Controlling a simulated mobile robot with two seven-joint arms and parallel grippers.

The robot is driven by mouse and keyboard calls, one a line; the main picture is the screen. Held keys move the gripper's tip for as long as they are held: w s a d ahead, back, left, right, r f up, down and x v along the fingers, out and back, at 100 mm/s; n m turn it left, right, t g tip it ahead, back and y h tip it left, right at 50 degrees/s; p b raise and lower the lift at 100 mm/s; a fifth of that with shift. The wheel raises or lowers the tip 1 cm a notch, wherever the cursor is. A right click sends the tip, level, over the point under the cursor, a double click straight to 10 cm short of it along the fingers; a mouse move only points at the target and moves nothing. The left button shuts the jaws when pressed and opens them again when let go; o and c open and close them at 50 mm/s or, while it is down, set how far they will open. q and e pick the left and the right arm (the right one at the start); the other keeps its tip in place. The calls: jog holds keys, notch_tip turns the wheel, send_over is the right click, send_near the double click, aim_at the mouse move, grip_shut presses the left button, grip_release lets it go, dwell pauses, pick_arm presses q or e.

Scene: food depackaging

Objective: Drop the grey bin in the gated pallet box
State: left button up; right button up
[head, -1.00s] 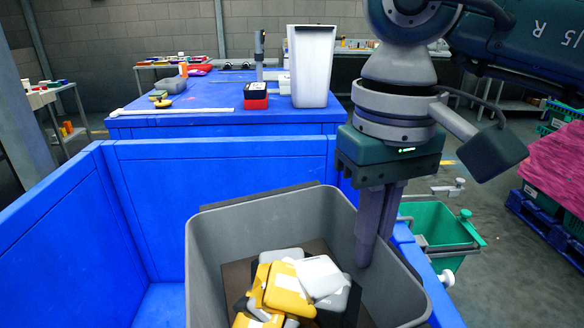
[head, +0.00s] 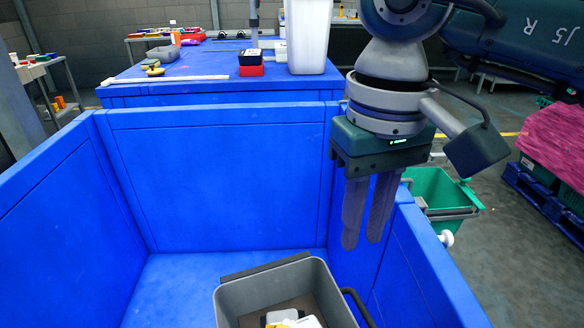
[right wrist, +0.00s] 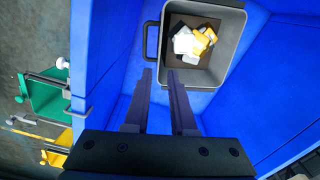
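The grey bin (head: 232,298) is low inside the blue gated pallet box (head: 215,180), at the bottom of the head view. Yellow and white packs (head: 292,318) lie in it. The right wrist view shows the whole bin (right wrist: 222,78) with its packs (right wrist: 194,42) and a dark side handle. My right gripper (head: 361,245) is above the bin, near the box's right wall. Its two fingers are apart with nothing between them. My left gripper is not in view.
A blue table (head: 200,88) behind the box holds a white container (head: 308,38), a red-and-black device (head: 250,64) and small items. A green bin (head: 440,195) stands outside the right wall. Pink-covered crates (head: 555,155) are at far right.

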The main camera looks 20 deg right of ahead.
jog(key=shift+o, duration=1)
notch_tip(320, 180, up, 10)
jog(key=b, duration=0.1)
